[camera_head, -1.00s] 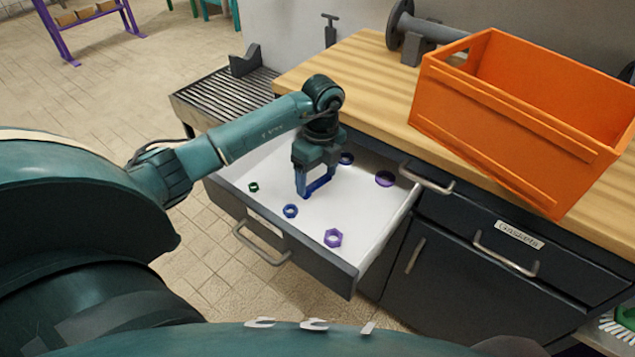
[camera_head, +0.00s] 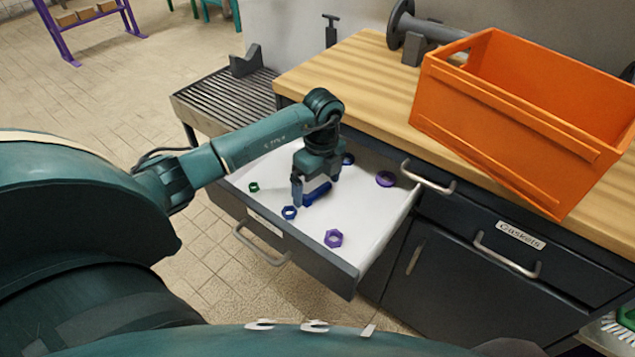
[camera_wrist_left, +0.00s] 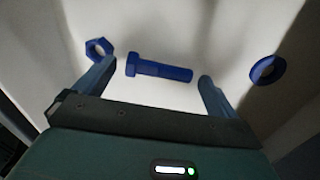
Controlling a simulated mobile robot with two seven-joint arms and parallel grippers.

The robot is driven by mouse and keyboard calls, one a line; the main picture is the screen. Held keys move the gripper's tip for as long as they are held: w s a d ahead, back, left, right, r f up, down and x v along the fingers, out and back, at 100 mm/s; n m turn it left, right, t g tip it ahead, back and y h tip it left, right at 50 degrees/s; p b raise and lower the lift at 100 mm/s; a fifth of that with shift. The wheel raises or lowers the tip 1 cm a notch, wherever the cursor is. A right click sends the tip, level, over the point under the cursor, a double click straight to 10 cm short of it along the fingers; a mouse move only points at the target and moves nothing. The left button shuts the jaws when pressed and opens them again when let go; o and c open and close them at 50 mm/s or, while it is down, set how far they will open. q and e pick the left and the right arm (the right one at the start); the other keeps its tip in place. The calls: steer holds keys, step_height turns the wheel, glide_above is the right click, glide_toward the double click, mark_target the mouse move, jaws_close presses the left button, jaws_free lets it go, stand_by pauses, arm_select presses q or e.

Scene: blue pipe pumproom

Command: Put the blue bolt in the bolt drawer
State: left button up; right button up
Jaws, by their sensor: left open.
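The blue bolt (camera_head: 318,194) lies on the white floor of the open drawer (camera_head: 375,215). In the left wrist view the bolt (camera_wrist_left: 158,70) lies crosswise, its head to the left, between my spread fingers. My left gripper (camera_head: 315,188) points down into the drawer and is open, with a finger near each end of the bolt. The wrist view shows a gap between each finger and the bolt. My left gripper's fingers also show in that view (camera_wrist_left: 157,78). The drawer's front label is too small to read. My right gripper is out of view.
The drawer also holds a green nut (camera_head: 254,187), a blue nut (camera_head: 289,212), a purple nut (camera_head: 333,238), a purple ring (camera_head: 385,179) and a dark blue ring (camera_head: 347,159). An orange crate (camera_head: 500,125) stands on the wooden worktop (camera_head: 340,75). The Gaskets drawer (camera_head: 480,240) is shut.

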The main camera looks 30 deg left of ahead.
mark_target(320, 188)
arm_select(q)
step_height(320, 188, up, 12)
steer(key=w+p, duration=0.1)
steer(key=shift+r, duration=0.15)
steer(key=shift+d, duration=0.1)
stand_by(0.5)
